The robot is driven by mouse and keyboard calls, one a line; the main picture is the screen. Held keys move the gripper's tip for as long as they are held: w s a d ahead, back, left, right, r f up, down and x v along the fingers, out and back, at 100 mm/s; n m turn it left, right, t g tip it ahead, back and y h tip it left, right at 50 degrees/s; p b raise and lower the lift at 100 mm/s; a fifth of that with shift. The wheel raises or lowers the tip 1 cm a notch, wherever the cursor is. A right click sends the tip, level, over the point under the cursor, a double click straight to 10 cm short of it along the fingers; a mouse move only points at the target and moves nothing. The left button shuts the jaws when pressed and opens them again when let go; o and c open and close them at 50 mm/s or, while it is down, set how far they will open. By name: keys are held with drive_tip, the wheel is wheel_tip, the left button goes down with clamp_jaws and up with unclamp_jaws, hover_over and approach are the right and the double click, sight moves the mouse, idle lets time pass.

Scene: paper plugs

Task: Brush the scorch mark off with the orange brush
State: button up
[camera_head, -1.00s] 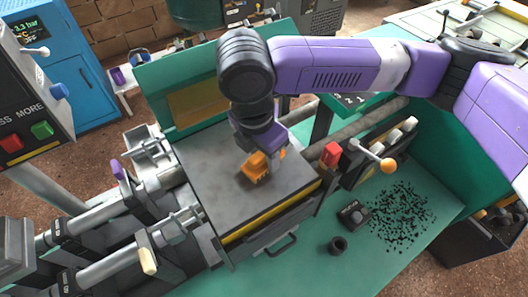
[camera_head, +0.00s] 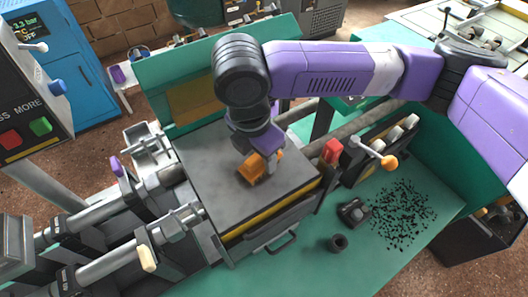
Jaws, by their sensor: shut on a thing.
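The orange brush (camera_head: 253,168) is in my gripper (camera_head: 264,158), low over the grey plate (camera_head: 220,195) of the machine. The gripper is shut on it, and the brush seems to touch the plate top, though the contact is partly hidden. A faint darker patch shows on the plate around the brush; I cannot tell clearly whether it is the scorch mark or shadow.
A red block (camera_head: 332,151) and a lever with an orange knob (camera_head: 389,162) stand right of the plate. Black bits (camera_head: 402,214) lie scattered on the green table (camera_head: 330,275), near a small black ring (camera_head: 338,244). Metal cylinders (camera_head: 110,262) lie at left.

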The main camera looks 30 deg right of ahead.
sight(242, 171)
drive_tip(key=shift+a+r+p, duration=0.15)
drive_tip(key=shift+a+p, duration=0.25)
drive_tip(key=shift+a, duration=0.65)
drive_tip(key=shift+a+f+p, duration=0.2)
drive_tip(key=shift+a+p, duration=0.25)
drive_tip(key=shift+a, duration=1.1)
drive_tip(key=shift+d, duration=3)
drive_tip(key=shift+a+r+p, duration=0.15)
drive_tip(key=shift+a+p, duration=1.05)
drive_tip(key=shift+a, duration=1.8)
drive_tip(key=shift+d, duration=3)
drive_tip(key=shift+a+f, duration=0.2)
drive_tip(key=shift+a, duration=1.35)
drive_tip(key=shift+a+p, duration=0.75)
drive_tip(key=shift+a, duration=0.75)
drive_tip(key=shift+d+r, duration=0.15)
drive_tip(key=shift+d, duration=1.4)
drive_tip(key=shift+d+b, duration=0.4)
drive_tip(key=shift+d, duration=1.05)
drive_tip(key=shift+a+p, duration=0.55)
drive_tip(key=shift+a, duration=0.8)
drive_tip(key=shift+a+f+p, duration=0.2)
drive_tip(key=shift+a+p, duration=0.1)
drive_tip(key=shift+a, duration=1.3)
